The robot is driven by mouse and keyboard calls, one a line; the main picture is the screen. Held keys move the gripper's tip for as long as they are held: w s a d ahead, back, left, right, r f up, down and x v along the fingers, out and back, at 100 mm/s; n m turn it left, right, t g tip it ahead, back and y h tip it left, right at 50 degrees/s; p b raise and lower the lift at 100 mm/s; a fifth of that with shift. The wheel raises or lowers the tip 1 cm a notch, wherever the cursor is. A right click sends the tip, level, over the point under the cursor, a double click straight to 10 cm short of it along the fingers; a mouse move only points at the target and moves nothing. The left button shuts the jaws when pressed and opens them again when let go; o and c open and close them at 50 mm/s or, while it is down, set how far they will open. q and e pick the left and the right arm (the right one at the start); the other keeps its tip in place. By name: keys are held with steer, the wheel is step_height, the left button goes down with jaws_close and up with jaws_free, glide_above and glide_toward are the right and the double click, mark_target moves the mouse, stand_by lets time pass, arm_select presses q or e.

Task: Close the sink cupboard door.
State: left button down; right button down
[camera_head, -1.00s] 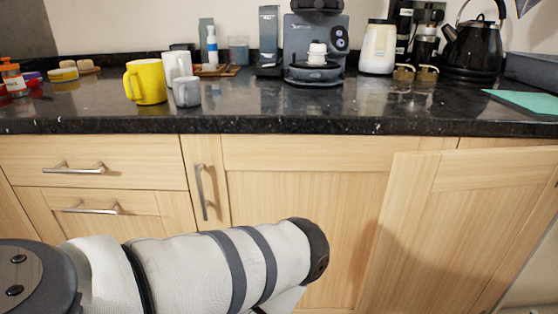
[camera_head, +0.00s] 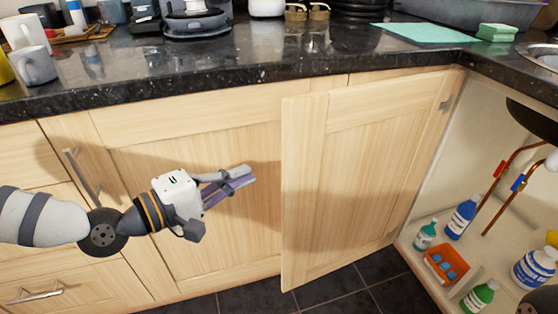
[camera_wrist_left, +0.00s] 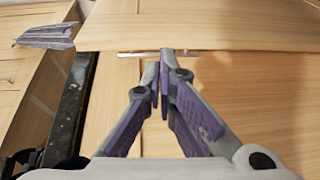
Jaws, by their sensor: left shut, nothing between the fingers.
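The sink cupboard door (camera_head: 365,175) is a light wood panel with a recessed centre. It stands open, hinged at its right edge beside the cupboard opening, with its free edge swung out to the left. My left gripper (camera_head: 245,177) is shut and empty, in front of the closed neighbouring cupboard front (camera_head: 190,230), a little left of the door's free edge. It looks apart from the door. In the left wrist view the fingertips (camera_wrist_left: 163,68) are together, with wood panels beyond. I cannot tell there which panel is the door. My right gripper is not in view.
The open sink cupboard holds several bottles, including a blue one (camera_head: 462,217), and an orange box (camera_head: 446,264); copper pipes (camera_head: 510,185) run above them. The black granite worktop (camera_head: 290,55) overhangs the fronts. A bar handle (camera_head: 82,175) is at the left. Dark floor tiles lie below.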

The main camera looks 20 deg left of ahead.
arm_select(q)
steer(key=shift+t, duration=0.7)
steer(key=w+d+r, duration=0.1)
steer(key=w, duration=0.2)
steer(key=w+r, duration=0.1)
steer(key=w, duration=0.2)
steer(key=w+d+r, duration=0.1)
steer(key=w, duration=0.2)
steer(key=shift+w+d+r, duration=0.1)
steer(key=shift+w+d, duration=0.2)
steer(key=shift+w, duration=0.1)
